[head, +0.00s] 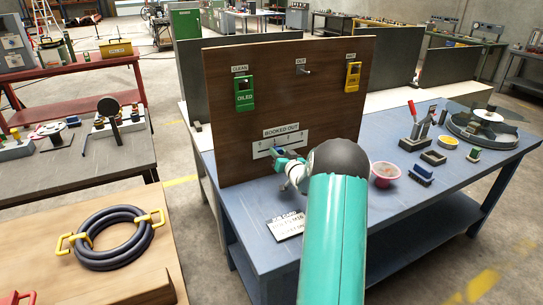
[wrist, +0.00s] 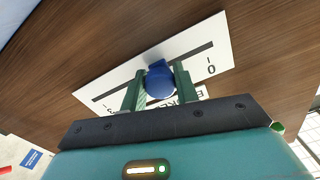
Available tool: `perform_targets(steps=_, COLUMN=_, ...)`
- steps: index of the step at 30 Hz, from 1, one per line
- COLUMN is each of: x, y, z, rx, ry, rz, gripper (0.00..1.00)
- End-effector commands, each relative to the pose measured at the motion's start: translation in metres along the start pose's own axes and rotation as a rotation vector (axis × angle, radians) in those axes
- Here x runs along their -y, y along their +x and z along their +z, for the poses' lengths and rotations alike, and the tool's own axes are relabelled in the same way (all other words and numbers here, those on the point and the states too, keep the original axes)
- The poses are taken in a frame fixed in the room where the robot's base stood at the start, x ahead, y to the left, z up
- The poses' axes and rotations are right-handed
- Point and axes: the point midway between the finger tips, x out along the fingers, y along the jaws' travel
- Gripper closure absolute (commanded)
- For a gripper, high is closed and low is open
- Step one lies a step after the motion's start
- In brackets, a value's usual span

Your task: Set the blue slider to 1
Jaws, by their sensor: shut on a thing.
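The blue slider knob (wrist: 159,82) sits between the two green fingers of my gripper (wrist: 156,72) in the wrist view, and the fingers are shut on it. It stands about midway along the dark slot of the white scale plate (wrist: 118,79). A 0 shows at the plate's right end in this turned view and what looks like a 3 at the left end. The marks between are hidden by the fingers.
The board (head: 230,125) also carries a green tag (head: 244,94), a yellow tag (head: 353,77) and a small hook (head: 304,71). On the blue table (head: 370,216) are a job card (head: 287,226), a red bowl (head: 385,173) and several small parts to the right.

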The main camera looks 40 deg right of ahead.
Motion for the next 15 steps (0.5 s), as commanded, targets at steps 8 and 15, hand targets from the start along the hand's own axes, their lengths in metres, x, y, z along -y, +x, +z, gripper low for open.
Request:
perform_targets(steps=8, x=0.0002, y=-0.0003, z=-0.0005, rx=0.000, ry=-0.001, rz=0.000, gripper=0.56)
perform_targets(steps=15, x=0.0007, y=-0.0001, z=0.0000, rx=0.000, ry=0.000, rz=-0.001, gripper=0.48)
